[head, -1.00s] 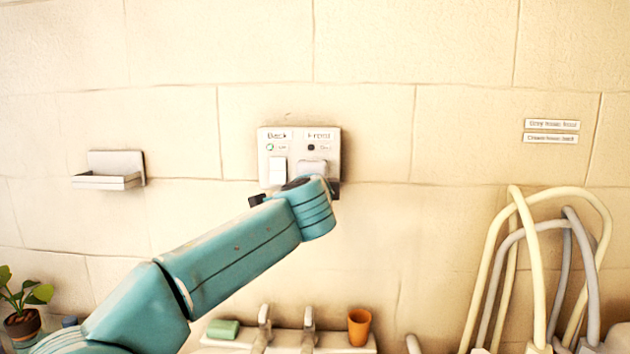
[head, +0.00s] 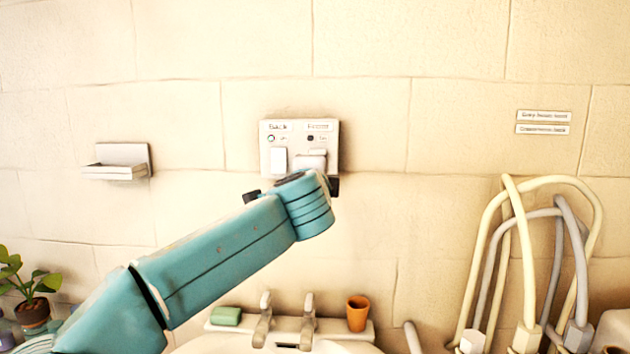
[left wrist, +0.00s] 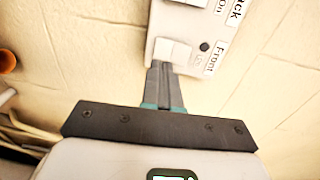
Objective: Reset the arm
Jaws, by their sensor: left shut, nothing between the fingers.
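A white switch panel (head: 264,150) is on the tiled wall, with a "Back" label on its left half and a "Front" label on its right half. The back switch (head: 279,160) has a green-ringed light above it. The front switch (head: 312,160) has a dark light above it. My left arm reaches up to the panel's lower edge, and its wrist hides most of the gripper in the head view. In the left wrist view my left gripper (left wrist: 164,70) is shut and empty, its tips close to the front switch (left wrist: 173,50). Contact cannot be told. My right gripper is not in view.
Below are a basin ledge with a green soap (head: 226,316), two taps (head: 264,318) and an orange cup (head: 357,313). Looped hoses (head: 520,250) stand at right. A soap dish (head: 120,162) is on the wall and a potted plant (head: 32,310) at left.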

